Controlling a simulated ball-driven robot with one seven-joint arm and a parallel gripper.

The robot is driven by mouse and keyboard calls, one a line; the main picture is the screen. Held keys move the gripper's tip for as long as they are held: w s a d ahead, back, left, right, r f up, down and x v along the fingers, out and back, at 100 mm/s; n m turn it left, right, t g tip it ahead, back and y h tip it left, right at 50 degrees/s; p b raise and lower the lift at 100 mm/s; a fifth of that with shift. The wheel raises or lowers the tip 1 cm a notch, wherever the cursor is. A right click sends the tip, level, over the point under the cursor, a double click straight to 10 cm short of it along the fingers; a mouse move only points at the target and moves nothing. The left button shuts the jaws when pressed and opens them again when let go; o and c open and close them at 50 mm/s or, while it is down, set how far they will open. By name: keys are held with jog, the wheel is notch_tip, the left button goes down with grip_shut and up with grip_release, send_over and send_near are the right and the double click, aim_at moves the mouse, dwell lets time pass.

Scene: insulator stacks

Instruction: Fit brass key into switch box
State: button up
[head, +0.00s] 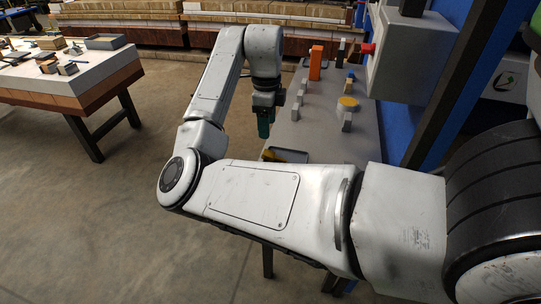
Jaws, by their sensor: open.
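A grey box with a red knob, which looks like the switch box (405,58), is at the upper right, above the right edge of the grey table. A small yellow piece (271,156) lies at a dark tray (293,156) near the table's near left corner; it may be the brass key, but it is too small to tell. My gripper (264,128) points down by the table's left edge, beyond the tray, apart from the yellow piece and the box. It is open, and I see nothing held. My arm hides the near part of the table.
The grey table (318,133) bears an orange block (316,62), several small grey blocks and a yellow round piece (348,102). A blue frame stands along its right. Another table (90,72) with small parts is at the left. Clear floor lies between the tables.

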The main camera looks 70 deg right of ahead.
jog(key=f, duration=0.1)
send_over(269, 153)
jog(key=f, duration=0.2)
jog(key=a+f, duration=0.1)
jog(key=f, duration=0.1)
jog(key=shift+w+f, duration=0.1)
jog(key=shift+f, duration=0.1)
jog(key=shift+d+f, duration=0.25)
jog(key=shift+f, duration=1.1)
jog(key=shift+d+f, duration=0.2)
jog(key=shift+f, duration=1.1)
jog(key=shift+c, duration=0.3)
grip_shut()
jog(key=shift+r, duration=0.15)
